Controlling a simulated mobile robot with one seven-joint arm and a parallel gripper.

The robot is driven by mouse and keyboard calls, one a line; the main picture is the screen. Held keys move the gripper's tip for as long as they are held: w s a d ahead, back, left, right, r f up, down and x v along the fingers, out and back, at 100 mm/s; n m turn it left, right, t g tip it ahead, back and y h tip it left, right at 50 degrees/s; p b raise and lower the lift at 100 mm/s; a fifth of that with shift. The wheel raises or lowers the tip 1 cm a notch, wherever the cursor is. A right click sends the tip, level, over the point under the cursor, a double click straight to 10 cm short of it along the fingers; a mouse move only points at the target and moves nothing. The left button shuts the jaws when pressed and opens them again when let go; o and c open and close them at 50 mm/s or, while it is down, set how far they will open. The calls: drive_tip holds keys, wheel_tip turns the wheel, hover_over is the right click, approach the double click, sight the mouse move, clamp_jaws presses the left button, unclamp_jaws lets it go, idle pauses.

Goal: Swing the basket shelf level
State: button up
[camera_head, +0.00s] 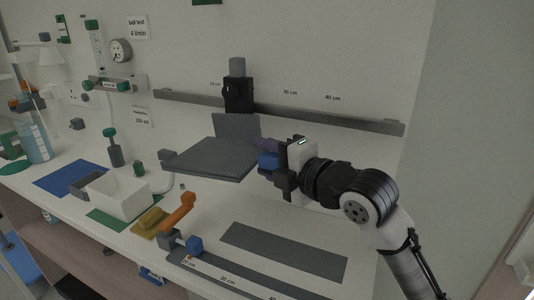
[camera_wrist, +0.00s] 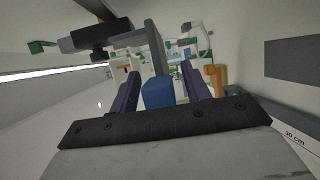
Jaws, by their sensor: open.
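The basket shelf (camera_head: 212,160) is a grey flat plate with an upright back panel, hung from a black clamp (camera_head: 238,95) on the wall rail. In the head view the plate lies out from the wall and looks about level. A blue tab (camera_head: 268,161) is at its right edge. My gripper (camera_head: 267,154) is at that right edge with its purple fingers open. In the wrist view the blue tab (camera_wrist: 158,95) lies between the fingers of my gripper (camera_wrist: 160,80), with gaps visible at the sides. The shelf plate (camera_wrist: 156,45) shows nearly edge-on there.
The wall rail (camera_head: 330,117) carries centimetre marks. The counter directly under the gripper is mostly clear.

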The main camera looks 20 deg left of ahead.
drive_tip(key=shift+a, duration=0.1)
clamp_jaws()
idle(0.3)
drive_tip(key=shift+f, duration=0.1)
drive_tip(key=shift+a+f+y+b, duration=0.1)
drive_tip(key=shift+f+y+b, duration=0.25)
drive_tip(key=shift+b, duration=0.75)
drive_tip(key=shift+a+f+y+b, duration=0.2)
drive_tip(key=shift+f+y+b, duration=0.1)
drive_tip(key=shift+b, duration=0.7)
drive_tip(key=shift+r, duration=0.1)
drive_tip(key=shift+m, duration=0.3)
